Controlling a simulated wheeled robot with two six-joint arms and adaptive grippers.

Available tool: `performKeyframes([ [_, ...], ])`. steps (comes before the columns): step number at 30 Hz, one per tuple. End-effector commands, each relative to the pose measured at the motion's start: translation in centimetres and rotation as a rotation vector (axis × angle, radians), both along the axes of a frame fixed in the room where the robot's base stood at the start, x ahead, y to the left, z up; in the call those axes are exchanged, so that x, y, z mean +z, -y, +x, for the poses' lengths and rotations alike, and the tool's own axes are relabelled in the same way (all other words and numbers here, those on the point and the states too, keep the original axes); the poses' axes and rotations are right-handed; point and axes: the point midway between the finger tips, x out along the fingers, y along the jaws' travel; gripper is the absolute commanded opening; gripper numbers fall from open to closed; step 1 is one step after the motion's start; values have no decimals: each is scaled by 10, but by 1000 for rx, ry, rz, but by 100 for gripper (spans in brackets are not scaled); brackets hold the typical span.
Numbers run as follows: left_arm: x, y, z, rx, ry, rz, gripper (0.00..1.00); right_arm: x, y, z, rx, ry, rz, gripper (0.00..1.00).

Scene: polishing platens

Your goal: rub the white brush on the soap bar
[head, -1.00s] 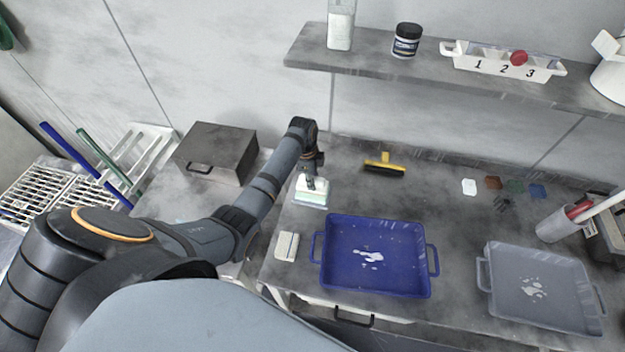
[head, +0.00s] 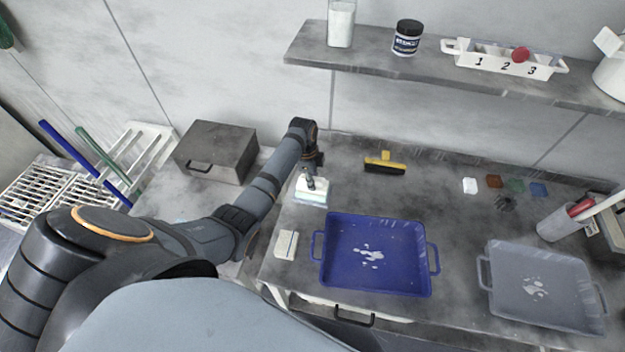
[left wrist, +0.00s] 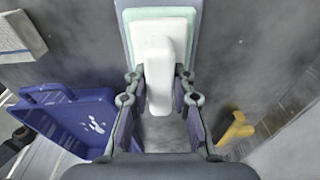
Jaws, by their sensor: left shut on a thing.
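The white brush (head: 313,184) is in my left gripper (head: 309,174), near the back left of the grey worktop. In the left wrist view the fingers (left wrist: 159,88) are shut on the white handle of the brush (left wrist: 158,55). A pale mint layer shows around the brush's edge, above a flat grey-blue slab (left wrist: 125,12). This layer looks like the soap bar (left wrist: 128,40) under the brush; the brush hides most of it, and I cannot tell whether they touch. My right gripper is not in view.
A blue tray (head: 428,285) with white flecks is to the right, with a grey tray (head: 490,300) beyond it. A pale block (head: 286,244) lies left of the blue tray. A yellow-handled brush (head: 385,162) lies at the back. A shelf (head: 380,68) overhangs the wall side.

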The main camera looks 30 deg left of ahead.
Motion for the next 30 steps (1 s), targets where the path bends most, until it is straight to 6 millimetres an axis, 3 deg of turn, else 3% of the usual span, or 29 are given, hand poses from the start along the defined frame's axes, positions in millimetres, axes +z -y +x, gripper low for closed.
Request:
performKeyframes([
  [30, -2, 0, 0, 0, -1, 0, 0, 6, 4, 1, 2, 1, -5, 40],
])
